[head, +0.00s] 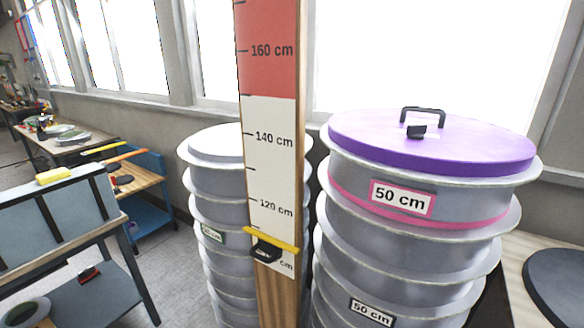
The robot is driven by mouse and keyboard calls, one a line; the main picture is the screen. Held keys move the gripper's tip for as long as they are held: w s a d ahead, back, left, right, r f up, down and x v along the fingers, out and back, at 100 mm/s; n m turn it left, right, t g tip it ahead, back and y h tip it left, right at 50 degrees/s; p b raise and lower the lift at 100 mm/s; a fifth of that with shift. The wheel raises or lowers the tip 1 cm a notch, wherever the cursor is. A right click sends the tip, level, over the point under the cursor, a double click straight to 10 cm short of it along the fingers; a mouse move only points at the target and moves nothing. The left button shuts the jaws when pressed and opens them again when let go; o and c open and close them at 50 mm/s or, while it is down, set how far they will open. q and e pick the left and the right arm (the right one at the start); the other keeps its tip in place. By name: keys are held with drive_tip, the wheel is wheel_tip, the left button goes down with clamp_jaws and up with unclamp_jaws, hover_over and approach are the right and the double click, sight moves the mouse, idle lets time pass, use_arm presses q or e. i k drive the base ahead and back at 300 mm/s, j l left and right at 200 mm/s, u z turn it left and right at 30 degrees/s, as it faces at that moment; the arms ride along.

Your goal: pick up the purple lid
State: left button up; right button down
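The purple lid (470,147) is a round disc lying flat on top of the right-hand stack of grey moulds (440,263). It has a black arched handle (424,109) standing up near its far side, with a small black block (416,131) in front of it. The top mould under the lid bears a pink band and a pink-edged label reading 50 cm (401,198). Neither of my grippers is in view, and nothing touches the lid from above.
A tall measuring board (268,130) with a yellow slider (271,240) stands left of the lid's stack. A second mould stack (213,180) is behind it. A blue-grey bench (55,220) is at left. A black disc (560,285) lies on a table at right.

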sight(453, 145)
drive_tip(key=i+j+z, duration=0.1)
drive_tip(key=z, duration=0.75)
drive_tip(key=j+z, duration=0.3)
drive_tip(key=j, duration=0.35)
drive_tip(key=j+z, duration=0.3)
drive_tip(key=j, duration=0.4)
drive_tip(key=k+j+z, duration=0.1)
drive_tip(key=j+z, duration=0.25)
drive_tip(key=j, duration=0.3)
